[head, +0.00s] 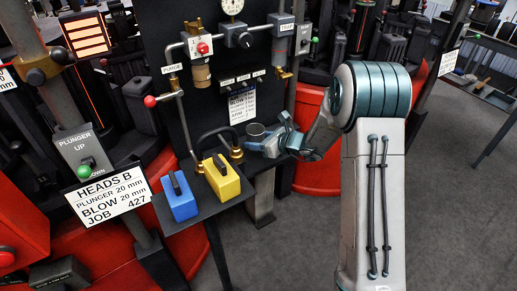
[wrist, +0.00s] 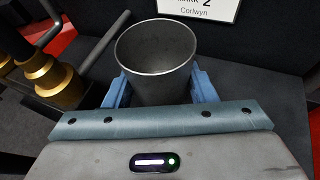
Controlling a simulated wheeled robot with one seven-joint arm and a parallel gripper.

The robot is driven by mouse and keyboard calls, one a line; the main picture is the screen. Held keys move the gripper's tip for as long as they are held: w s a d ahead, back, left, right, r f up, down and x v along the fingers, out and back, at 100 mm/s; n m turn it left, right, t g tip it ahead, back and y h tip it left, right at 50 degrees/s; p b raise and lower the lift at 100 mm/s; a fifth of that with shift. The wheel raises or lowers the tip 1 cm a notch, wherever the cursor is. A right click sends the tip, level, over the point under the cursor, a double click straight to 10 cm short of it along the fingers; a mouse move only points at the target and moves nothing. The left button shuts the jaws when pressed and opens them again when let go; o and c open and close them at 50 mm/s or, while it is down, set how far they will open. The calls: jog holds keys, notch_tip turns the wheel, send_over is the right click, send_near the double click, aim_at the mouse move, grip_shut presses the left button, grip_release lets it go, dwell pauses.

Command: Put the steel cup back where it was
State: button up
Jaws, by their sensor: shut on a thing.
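The steel cup (head: 256,131) is a plain grey, open-topped cup, upright and seemingly empty. It fills the upper middle of the wrist view (wrist: 155,62). My gripper (head: 272,142) reaches in from the right and is shut on the cup. In the wrist view its blue fingers (wrist: 160,90) press on both sides of the cup. The cup is at the right end of the small dark shelf (head: 205,219), in front of the dark panel. I cannot tell whether its base touches the shelf; its lower part is hidden by my gripper.
A yellow block (head: 226,186) and a blue block (head: 181,204), both with black handles, stand on the shelf left of the cup. Brass fittings with a dark hose (wrist: 60,80) rise close to the cup's left. A white label (wrist: 200,8) is on the panel behind.

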jog(key=shift+f, duration=1.75)
jog(key=shift+f+b, duration=0.2)
jog(key=shift+b, duration=0.1)
jog(key=o, duration=1.1)
jog(key=shift+r, duration=0.15)
